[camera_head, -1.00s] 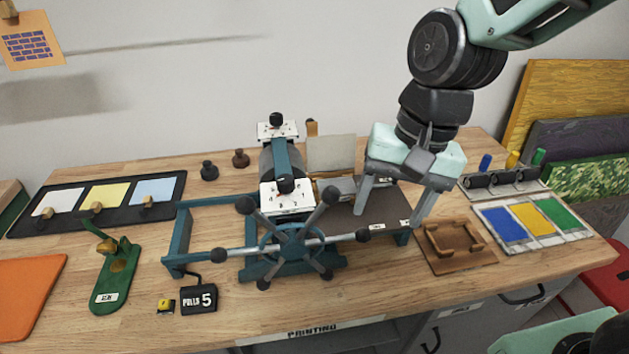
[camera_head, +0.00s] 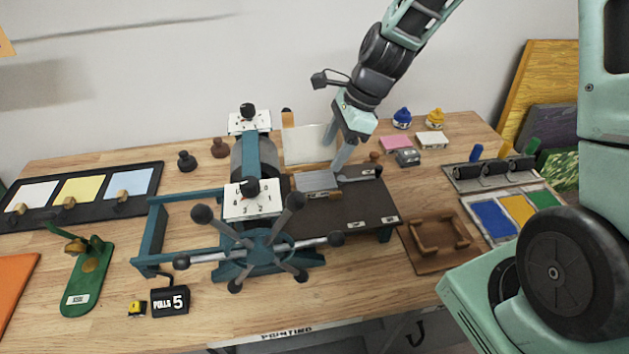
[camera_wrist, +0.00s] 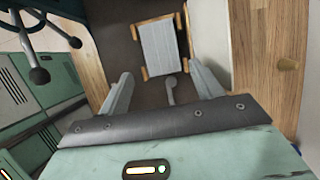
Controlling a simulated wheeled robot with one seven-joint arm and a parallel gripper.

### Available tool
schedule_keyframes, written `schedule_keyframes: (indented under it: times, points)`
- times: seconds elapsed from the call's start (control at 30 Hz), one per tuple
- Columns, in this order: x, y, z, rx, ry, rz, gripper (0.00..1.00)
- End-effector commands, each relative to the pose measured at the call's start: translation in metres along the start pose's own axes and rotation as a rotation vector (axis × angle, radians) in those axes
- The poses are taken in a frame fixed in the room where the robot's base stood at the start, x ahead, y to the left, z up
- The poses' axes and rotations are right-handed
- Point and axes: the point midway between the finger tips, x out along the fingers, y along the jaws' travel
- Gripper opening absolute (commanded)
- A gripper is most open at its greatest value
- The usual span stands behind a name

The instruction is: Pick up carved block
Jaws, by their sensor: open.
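A grey rectangular block (camera_head: 315,181) with fine lines across its face, likely the carved block, lies on the dark bed (camera_head: 350,205) of the printing press, beside the roller. In the wrist view the block (camera_wrist: 159,49) sits between small wooden corner pieces, ahead of my fingertips. My gripper (camera_head: 337,150) is open and empty, above the back part of the press bed. In the wrist view its two fingers (camera_wrist: 158,80) are spread wide, with a small grey handle between them and the block beyond. I see no contact with the block.
The press roller (camera_head: 248,160) and its spoked wheel (camera_head: 265,248) stand left of the block. An upright pale panel (camera_head: 308,146) is behind it. A wooden tray (camera_head: 438,240) lies to the right. Ink jars and a pink block (camera_head: 396,143) are at the back right.

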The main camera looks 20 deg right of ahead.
Motion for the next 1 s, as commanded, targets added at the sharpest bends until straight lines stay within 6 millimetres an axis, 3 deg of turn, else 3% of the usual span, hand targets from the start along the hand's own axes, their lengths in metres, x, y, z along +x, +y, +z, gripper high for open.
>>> schedule_keyframes:
  times: [0.2,0.47,0.8,1.0]
  points:
    - [0.03,0.001,0.001,-0.002,0.0,0.003,0.65]
    - [0.043,0.0,0.001,-0.001,0.0,0.003,0.65]
    - [0.082,0.0,0.002,-0.002,0.0,0.003,0.65]
    - [0.088,-0.001,0.002,-0.003,0.0,0.0,0.65]
